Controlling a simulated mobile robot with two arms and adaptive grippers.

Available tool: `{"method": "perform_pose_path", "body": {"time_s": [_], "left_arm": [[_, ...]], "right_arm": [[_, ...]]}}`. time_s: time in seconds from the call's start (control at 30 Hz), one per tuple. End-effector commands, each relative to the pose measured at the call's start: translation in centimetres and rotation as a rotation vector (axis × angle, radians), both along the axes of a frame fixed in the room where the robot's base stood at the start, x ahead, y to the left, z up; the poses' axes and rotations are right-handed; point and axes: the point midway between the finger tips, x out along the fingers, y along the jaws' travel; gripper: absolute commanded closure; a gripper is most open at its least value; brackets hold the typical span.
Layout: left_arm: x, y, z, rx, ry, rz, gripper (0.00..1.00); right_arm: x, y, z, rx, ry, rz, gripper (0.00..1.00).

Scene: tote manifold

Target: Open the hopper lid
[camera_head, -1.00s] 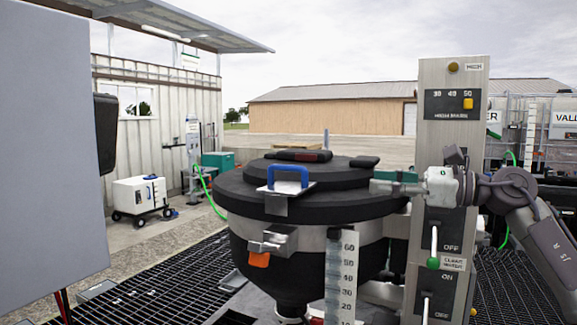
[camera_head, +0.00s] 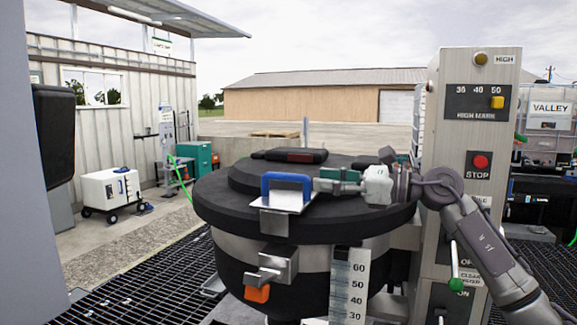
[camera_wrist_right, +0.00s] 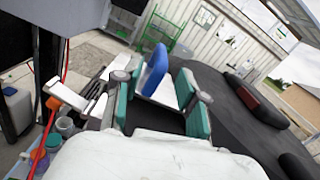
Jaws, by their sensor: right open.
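The hopper (camera_head: 230,215) is a round black and grey vessel in the middle of the head view. Its black lid (camera_head: 375,215) is down on it. A blue handle (camera_head: 287,182) on a metal plate stands at the lid's front edge. My right gripper (camera_head: 322,186) is just right of the handle, pointing left at it. In the right wrist view the open green fingers (camera_wrist_right: 160,100) have the blue handle (camera_wrist_right: 154,68) ahead and between their tips. Whether they touch it cannot be told. A metal latch with an orange tab (camera_head: 257,293) is on the hopper's front. My left gripper is not seen.
A metal control column (camera_head: 478,140) with a red stop button and levers stands right of the hopper, close to my right arm. A level scale (camera_head: 350,285) is on the hopper's front. A white wheeled box (camera_head: 108,190) stands at the left.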

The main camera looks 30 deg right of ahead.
Motion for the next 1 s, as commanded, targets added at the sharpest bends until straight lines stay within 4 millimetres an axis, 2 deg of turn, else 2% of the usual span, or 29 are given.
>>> {"method": "perform_pose_path", "body": {"time_s": [0.03, 0.2, 0.4, 0.53, 0.83, 1.0], "left_arm": [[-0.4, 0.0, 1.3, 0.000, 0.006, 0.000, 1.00], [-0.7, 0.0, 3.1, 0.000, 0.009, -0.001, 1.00], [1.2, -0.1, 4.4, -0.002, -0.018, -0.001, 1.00], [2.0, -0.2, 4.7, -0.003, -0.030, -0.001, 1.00], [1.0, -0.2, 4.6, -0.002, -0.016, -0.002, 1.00], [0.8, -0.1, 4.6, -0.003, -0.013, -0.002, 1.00]], "right_arm": [[0.9, 0.9, 0.7, 0.004, 0.000, 0.004, 0.59], [3.5, 3.3, 0.6, 0.004, 0.000, 0.005, 0.59], [5.5, 5.0, 0.3, 0.002, -0.001, 0.001, 0.59], [6.1, 5.5, 0.2, 0.001, -0.001, 0.001, 0.59], [6.3, 5.6, 0.0, 0.000, 0.000, 0.000, 0.59], [6.2, 5.6, 0.0, 0.000, 0.000, 0.000, 0.87]]}}
